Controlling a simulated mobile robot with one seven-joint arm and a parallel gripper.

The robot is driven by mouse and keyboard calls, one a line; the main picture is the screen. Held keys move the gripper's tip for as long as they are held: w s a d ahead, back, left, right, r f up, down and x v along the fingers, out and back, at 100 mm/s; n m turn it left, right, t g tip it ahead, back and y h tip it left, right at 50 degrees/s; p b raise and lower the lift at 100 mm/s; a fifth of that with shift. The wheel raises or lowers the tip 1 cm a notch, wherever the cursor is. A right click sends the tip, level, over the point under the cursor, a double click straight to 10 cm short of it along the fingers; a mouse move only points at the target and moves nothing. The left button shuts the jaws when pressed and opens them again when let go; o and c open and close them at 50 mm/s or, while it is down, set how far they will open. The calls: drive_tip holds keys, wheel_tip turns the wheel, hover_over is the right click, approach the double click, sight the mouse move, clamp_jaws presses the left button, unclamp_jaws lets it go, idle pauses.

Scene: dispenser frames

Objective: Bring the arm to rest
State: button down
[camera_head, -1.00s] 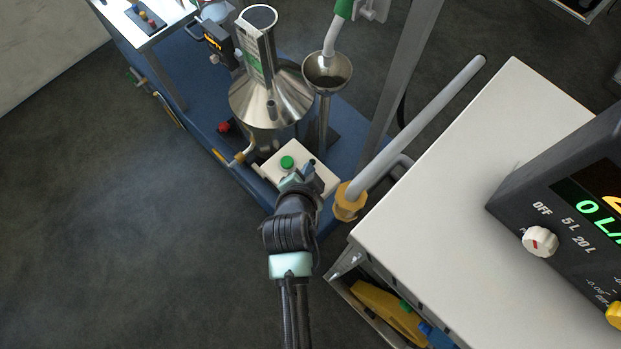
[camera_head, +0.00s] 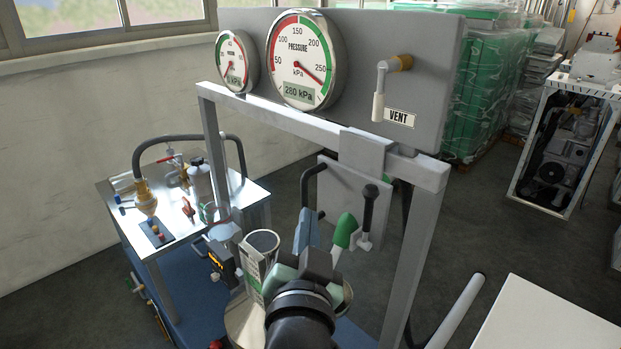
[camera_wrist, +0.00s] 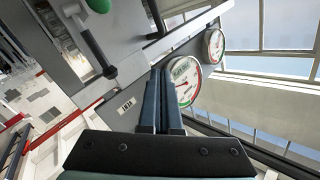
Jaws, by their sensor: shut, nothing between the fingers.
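My gripper (camera_head: 307,232) is raised in front of the dispenser frame, at the lower middle of the head view. Its blue fingers point up and away from me. In the wrist view my gripper (camera_wrist: 161,75) shows its two fingers close together with nothing held. The arm behind it hides part of the steel vessel (camera_head: 262,244) and most of the funnel. The green nozzle (camera_head: 345,230) stands just right of the fingers in the head view; I cannot tell whether they touch.
Two gauges, the larger pressure gauge (camera_head: 300,62) reading 280 kPa, sit on a grey panel (camera_head: 400,60) with a vent lever (camera_head: 380,85). A grey post (camera_head: 418,250) stands right of my arm. A steel side table (camera_head: 185,235) is left. A white top (camera_head: 545,320) is at lower right.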

drive_tip(key=s+r+n+t, duration=0.2)
drive_tip(key=s+r, duration=0.3)
drive_tip(key=r, duration=0.4)
drive_tip(key=s+r+n+t+b, duration=0.1)
drive_tip(key=s+r+t, duration=0.3)
drive_tip(key=r, duration=0.6)
drive_tip(key=s+r+n+t+y+b, duration=0.1)
drive_tip(key=s+r, duration=0.4)
drive_tip(key=r, duration=0.5)
drive_tip(key=shift+s+d+r+n+t, duration=0.15)
drive_tip(key=shift+s+n+t, duration=0.15)
drive_tip(key=shift+n+t, duration=0.75)
